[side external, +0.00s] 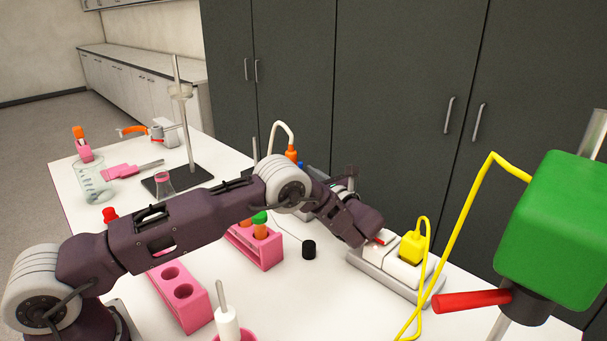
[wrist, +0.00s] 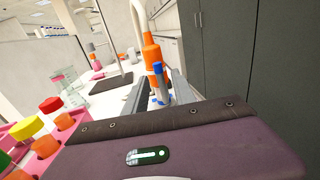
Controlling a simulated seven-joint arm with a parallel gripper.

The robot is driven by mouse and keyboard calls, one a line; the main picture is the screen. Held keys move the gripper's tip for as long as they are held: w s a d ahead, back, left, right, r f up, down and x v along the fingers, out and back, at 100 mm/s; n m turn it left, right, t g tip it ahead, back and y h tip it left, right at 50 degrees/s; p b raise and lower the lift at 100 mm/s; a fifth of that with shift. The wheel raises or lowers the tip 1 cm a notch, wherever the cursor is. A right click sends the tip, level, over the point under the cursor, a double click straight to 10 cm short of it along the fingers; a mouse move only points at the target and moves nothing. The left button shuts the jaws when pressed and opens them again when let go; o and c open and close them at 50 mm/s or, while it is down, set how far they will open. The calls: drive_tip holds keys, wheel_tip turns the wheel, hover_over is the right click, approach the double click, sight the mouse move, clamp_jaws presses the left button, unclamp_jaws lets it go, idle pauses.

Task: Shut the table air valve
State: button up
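Beyond my wrist, an orange fitting with a thin white curved pipe and small blue parts (side external: 291,154) stands on the table, largely hidden by my arm. It also shows in the wrist view (wrist: 152,58), with blue parts beside grey metal. I cannot tell for sure whether this is the table air valve or how its handle is turned. My gripper (side external: 346,184) is mostly hidden behind my wrist in the side external view.
A white power strip (side external: 368,266) with a yellow plug (side external: 412,247) lies close to my wrist. Pink tube racks (side external: 188,306) stand under my arm. A green block with a red lever (side external: 550,235) fills the right foreground. A grey box with an orange lever (side external: 163,131) stands at the far left.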

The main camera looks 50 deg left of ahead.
drive_tip(key=shift+w+a, duration=0.15)
drive_tip(key=shift+a, duration=0.4)
clamp_jaws()
idle(1.0)
